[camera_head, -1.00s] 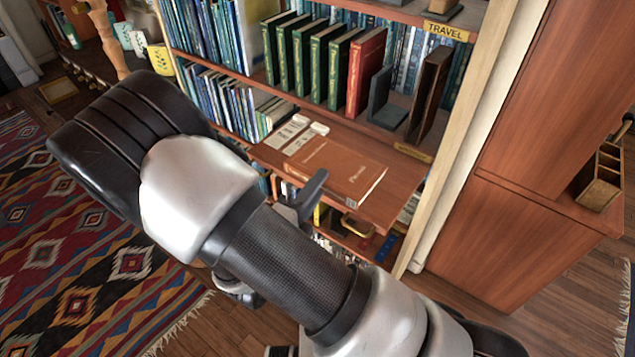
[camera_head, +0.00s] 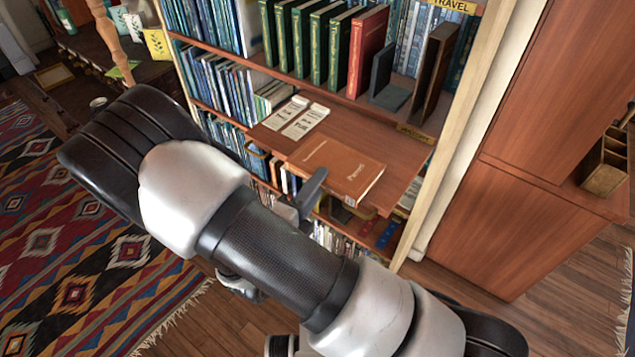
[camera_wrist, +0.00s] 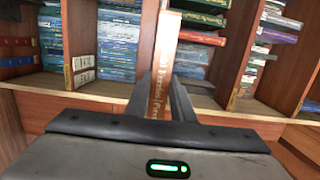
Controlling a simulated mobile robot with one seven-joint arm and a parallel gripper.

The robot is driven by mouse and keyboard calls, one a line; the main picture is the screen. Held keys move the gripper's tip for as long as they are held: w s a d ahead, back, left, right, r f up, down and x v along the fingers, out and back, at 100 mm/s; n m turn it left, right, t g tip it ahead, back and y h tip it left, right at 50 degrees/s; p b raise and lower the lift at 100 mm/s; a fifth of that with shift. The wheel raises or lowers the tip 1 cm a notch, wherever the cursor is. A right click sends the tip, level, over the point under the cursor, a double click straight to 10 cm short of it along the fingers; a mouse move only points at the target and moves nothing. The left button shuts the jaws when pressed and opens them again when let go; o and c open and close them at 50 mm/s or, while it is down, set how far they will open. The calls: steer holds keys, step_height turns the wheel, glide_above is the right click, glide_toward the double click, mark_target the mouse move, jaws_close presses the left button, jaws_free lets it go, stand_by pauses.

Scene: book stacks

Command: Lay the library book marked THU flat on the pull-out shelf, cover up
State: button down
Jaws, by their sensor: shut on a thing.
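An orange-brown book (camera_head: 345,165) shows in the head view, cover up and about level, over the front part of the pull-out shelf (camera_head: 400,168). Its near end reaches the shelf's front edge; I cannot tell whether it touches the shelf. My gripper (camera_head: 308,196) is shut on the book at its near side, mostly hidden behind my arm. In the wrist view the book (camera_wrist: 165,58) stands between my two fingers (camera_wrist: 160,100), its lettered edge facing the camera. I cannot read a THU mark on it.
Two pale printed cards (camera_head: 297,118) lie on the shelf behind the book. Above are green books (camera_head: 303,45), a red book (camera_head: 367,50) and a dark bookend (camera_head: 390,85). The bookcase's side post (camera_head: 440,170) stands right of the shelf. A wooden cabinet (camera_head: 510,220) is further right.

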steer(key=shift+f, duration=0.1)
stand_by(0.4)
steer(key=c, duration=1.5)
jaws_free()
steer(key=shift+o, duration=0.2)
steer(key=shift+f, duration=0.1)
steer(key=v, duration=0.7)
steer(key=shift+w+a+p, duration=0.25)
steer(key=shift+a+p, duration=0.15)
steer(key=shift+p, duration=0.05)
jaws_close()
